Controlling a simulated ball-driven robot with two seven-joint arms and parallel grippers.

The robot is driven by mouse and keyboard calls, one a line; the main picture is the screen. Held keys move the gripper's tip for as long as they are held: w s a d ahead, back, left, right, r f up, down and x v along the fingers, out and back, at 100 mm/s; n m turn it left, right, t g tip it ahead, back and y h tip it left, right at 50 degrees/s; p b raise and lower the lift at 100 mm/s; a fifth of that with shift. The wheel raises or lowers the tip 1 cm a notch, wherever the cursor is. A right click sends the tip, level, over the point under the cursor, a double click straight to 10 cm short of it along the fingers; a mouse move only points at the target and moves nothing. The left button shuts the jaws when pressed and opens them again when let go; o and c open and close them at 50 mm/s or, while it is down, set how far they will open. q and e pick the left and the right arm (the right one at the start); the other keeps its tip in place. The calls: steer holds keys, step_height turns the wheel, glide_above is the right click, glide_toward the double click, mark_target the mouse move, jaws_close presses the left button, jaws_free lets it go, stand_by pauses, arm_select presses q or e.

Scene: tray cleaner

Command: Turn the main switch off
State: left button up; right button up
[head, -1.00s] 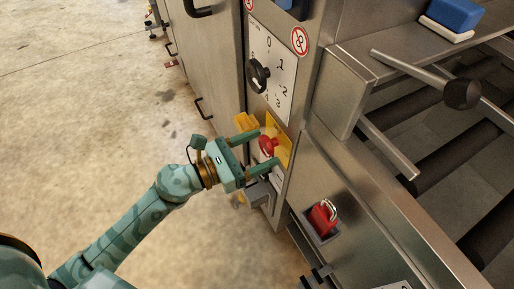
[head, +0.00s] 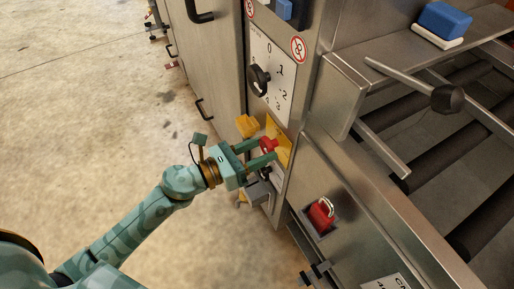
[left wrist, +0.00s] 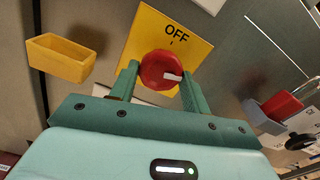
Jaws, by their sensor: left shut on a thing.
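The main switch is a red round knob (head: 268,145) on a yellow plate (head: 281,138) on the machine's front panel. In the left wrist view the red knob (left wrist: 163,70) has a white mark pointing right, and the yellow plate (left wrist: 142,38) reads "OFF" above it. My left gripper (head: 264,152) is shut on the red knob, with one finger on each side of it; it also shows in the left wrist view (left wrist: 161,82). My right gripper is not in view.
A black dial (head: 258,80) on a numbered white plate sits above the switch. A yellow box (head: 247,126) sticks out at its left. A red padlock (head: 322,214) is at lower right. A black-knobbed lever (head: 447,98) juts out at right.

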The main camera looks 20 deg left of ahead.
arm_select(q)
steer(key=shift+r+n, duration=0.25)
steer(key=shift+n, duration=0.25)
steer(key=n+p, duration=0.3)
steer(key=n, duration=0.1)
steer(key=shift+n, duration=0.3)
steer(key=shift+n+p, duration=0.7)
steer(key=shift+n, duration=0.2)
steer(key=n+p, duration=0.1)
steer(key=n, duration=0.1)
steer(key=shift+n+p, duration=0.3)
steer(key=shift+n, duration=0.5)
steer(key=shift+n+p, duration=0.85)
steer(key=shift+n, duration=0.75)
steer(key=shift+f+n+p, duration=0.1)
steer(key=shift+n+p, duration=0.3)
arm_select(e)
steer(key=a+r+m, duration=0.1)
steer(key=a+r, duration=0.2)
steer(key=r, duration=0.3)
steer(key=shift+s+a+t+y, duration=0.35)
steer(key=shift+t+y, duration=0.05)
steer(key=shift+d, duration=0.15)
